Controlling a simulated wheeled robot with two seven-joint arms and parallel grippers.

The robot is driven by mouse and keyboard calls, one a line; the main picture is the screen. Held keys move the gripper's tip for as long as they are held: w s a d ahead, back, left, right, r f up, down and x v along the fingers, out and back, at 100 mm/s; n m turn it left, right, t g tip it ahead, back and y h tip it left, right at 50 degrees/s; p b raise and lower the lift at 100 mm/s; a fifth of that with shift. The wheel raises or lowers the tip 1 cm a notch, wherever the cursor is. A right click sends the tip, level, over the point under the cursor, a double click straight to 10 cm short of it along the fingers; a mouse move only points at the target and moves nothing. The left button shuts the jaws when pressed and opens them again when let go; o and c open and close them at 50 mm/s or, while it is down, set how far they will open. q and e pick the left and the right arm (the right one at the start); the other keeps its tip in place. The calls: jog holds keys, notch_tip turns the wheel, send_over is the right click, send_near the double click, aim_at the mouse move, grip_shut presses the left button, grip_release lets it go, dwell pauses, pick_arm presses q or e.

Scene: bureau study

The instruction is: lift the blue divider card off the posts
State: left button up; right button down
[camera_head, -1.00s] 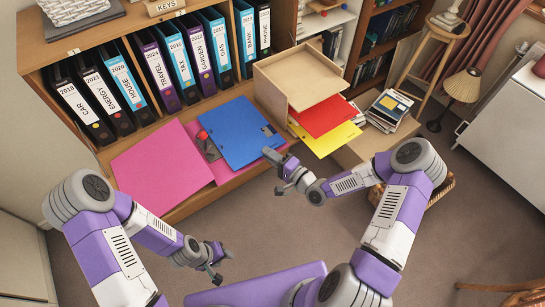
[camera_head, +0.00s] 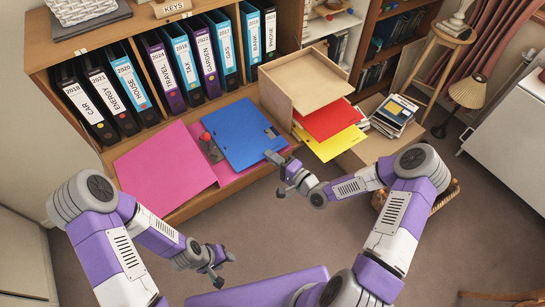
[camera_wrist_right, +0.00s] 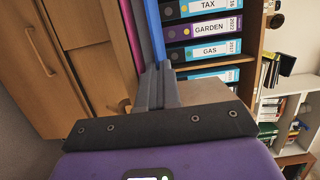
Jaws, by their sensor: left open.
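The blue divider card (camera_head: 237,133) lies over the open pink folder (camera_head: 165,168) on the low shelf. In the right wrist view the card (camera_wrist_right: 154,30) shows as a thin blue edge running down to my fingertips. My right gripper (camera_head: 272,156) is at the card's near right corner. Its fingers (camera_wrist_right: 160,72) are close together on the card's edge. A red knob (camera_head: 206,137) and grey metal fitting (camera_head: 211,149) show at the card's left edge. The posts are hidden under the card. My left gripper (camera_head: 222,270) is open and empty, above the floor, away from the folder.
Lever-arch binders (camera_head: 169,75) stand in the shelf behind. A wooden tray unit (camera_head: 305,75) with red (camera_head: 328,120) and yellow (camera_head: 333,143) sheets stands close right of the card. A stack of books (camera_head: 393,112) lies further right. The floor (camera_head: 300,235) in front is clear.

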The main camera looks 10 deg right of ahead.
jog(key=shift+r, duration=0.45)
dwell(0.7)
dwell(0.8)
jog(key=shift+r+p, duration=0.6)
jog(key=shift+r, duration=0.3)
dwell(1.7)
dwell(0.4)
notch_tip(320, 180, up, 6)
jog(key=p, duration=0.4)
dwell(0.6)
